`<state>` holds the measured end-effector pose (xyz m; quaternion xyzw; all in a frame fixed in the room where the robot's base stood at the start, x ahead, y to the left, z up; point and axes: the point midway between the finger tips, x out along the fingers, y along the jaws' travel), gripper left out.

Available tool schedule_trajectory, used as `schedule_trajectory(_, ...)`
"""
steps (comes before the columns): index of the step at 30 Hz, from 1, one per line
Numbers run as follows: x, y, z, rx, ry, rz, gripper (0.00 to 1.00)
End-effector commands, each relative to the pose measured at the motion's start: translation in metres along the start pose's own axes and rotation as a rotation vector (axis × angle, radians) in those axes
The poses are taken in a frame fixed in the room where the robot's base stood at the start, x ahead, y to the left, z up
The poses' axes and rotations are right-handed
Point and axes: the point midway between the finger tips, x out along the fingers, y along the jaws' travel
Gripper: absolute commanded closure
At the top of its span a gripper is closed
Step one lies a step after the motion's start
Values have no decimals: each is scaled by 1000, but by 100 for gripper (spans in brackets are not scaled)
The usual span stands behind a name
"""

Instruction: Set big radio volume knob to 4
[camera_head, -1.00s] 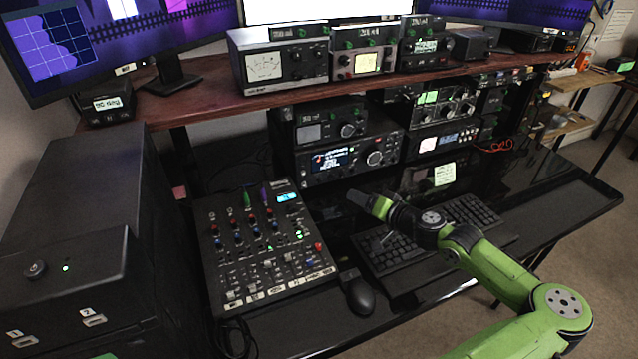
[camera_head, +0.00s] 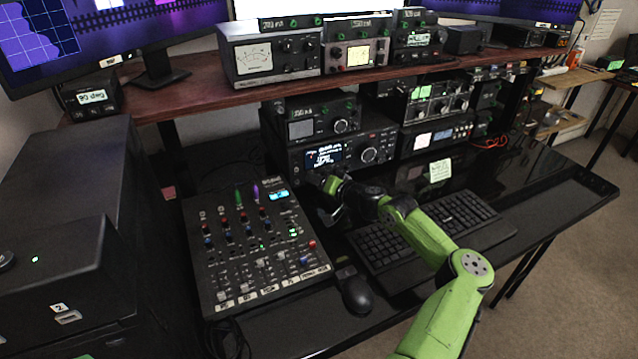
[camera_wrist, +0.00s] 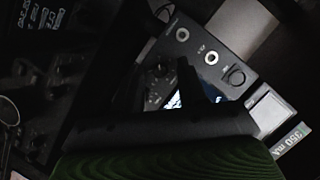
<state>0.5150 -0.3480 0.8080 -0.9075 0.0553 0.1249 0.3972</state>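The big radio (camera_head: 395,146) is a wide black unit under the wooden shelf, with a lit display (camera_head: 323,157) and a large round knob (camera_head: 369,155) right of it. I cannot read which knob is the volume knob or its setting. My gripper (camera_head: 331,184) is just in front of the radio's lower left face, below the display. Touching or apart, I cannot tell. The dark wrist view shows a front panel with round jacks (camera_wrist: 211,57), a small knob (camera_wrist: 236,75) and part of a lit display (camera_wrist: 174,101), partly covered by a dark gripper part. The finger gap is unclear.
A smaller radio (camera_head: 302,130) sits on top of the big one. A mixer (camera_head: 248,245) lies in front, left of my arm. A keyboard (camera_head: 445,225) lies under the arm, and a mouse (camera_head: 357,294) beside it. The wooden shelf (camera_head: 205,88) overhangs above.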

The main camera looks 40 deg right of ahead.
Motion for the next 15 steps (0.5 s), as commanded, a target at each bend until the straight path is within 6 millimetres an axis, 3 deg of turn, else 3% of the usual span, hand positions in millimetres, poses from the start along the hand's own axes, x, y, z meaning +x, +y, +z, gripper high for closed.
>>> schedule_trajectory(1, 0, 0, 0, 0, 0, 0, 67)
schedule_trajectory(7, 0, 0, 0, 0, 0, 0, 98)
schedule_trajectory(15, 0, 0, 0, 8, 0, -3, 100)
